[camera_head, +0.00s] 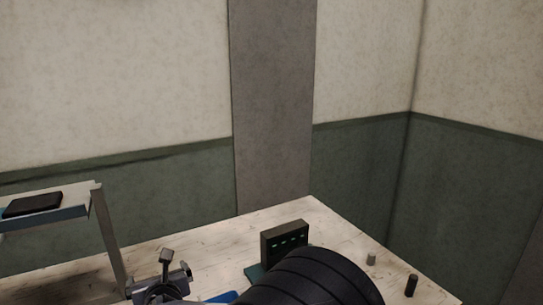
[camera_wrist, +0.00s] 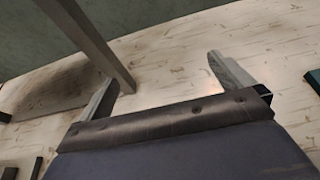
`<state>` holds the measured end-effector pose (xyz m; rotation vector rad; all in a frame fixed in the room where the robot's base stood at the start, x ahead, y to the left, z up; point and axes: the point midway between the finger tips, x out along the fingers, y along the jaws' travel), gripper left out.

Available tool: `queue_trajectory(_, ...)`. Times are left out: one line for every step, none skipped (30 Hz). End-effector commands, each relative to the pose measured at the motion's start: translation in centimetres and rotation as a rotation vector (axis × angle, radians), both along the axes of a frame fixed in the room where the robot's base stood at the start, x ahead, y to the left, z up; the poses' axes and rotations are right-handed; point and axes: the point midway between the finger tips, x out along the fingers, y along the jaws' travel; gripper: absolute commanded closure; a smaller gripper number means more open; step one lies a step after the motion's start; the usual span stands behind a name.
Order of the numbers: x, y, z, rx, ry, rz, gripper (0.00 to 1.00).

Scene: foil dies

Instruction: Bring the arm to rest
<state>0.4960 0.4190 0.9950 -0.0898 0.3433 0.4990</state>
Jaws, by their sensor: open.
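My gripper (camera_wrist: 166,84) is open in the wrist view, with its two pale grey fingers far apart. No object shows between the fingers, only the pale worktop (camera_wrist: 180,50) beyond them. My black ribbed arm (camera_head: 312,280) covers the bottom middle of the head view and hides part of the worktop. A grey metal piece with an upright knob (camera_head: 160,285) shows left of the arm in the head view; I cannot tell whether it is part of my gripper.
A raised shelf (camera_head: 70,212) holds a dark flat block (camera_head: 33,205) at left; its leg (camera_wrist: 90,40) stands close beyond my left finger. A dark box with green lights (camera_head: 284,242) stands behind my arm. A small grey cylinder (camera_head: 371,259) and a black one (camera_head: 411,285) stand right.

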Motion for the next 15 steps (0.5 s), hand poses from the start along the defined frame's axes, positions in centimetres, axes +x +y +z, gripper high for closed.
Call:
queue_trajectory(0.0, 0.0, -1.2, -0.003, 0.002, 0.000, 0.00)
queue_trajectory(0.0, 0.0, -1.6, -0.003, 0.002, -0.002, 0.00)
queue_trajectory(0.0, 0.0, -2.1, -0.003, 0.001, 0.000, 0.00)
queue_trajectory(0.0, -0.1, -2.5, -0.002, 0.001, -0.001, 0.00)
queue_trajectory(0.0, 0.0, -2.8, -0.002, 0.001, -0.001, 0.00)
queue_trajectory(0.0, 0.0, -3.2, -0.002, 0.001, -0.001, 0.00)
queue_trajectory(0.0, 0.0, -3.4, -0.002, 0.001, 0.000, 0.00)
queue_trajectory(0.0, 0.0, -3.6, 0.000, 0.001, 0.000, 0.00)
queue_trajectory(-0.2, -0.1, -3.2, 0.002, -0.001, 0.000, 0.00)
queue_trajectory(-0.3, -0.1, -3.1, 0.002, -0.001, 0.000, 0.00)
queue_trajectory(-0.4, -0.2, -3.1, 0.003, -0.001, -0.001, 0.00)
queue_trajectory(-0.4, -0.2, -3.1, 0.002, -0.001, 0.000, 0.00)
queue_trajectory(-0.5, -0.3, -3.0, 0.002, -0.001, 0.000, 0.00)
queue_trajectory(-0.5, -0.3, -3.0, 0.002, -0.001, 0.000, 0.00)
queue_trajectory(-0.5, -0.3, -3.0, 0.002, -0.001, 0.000, 0.00)
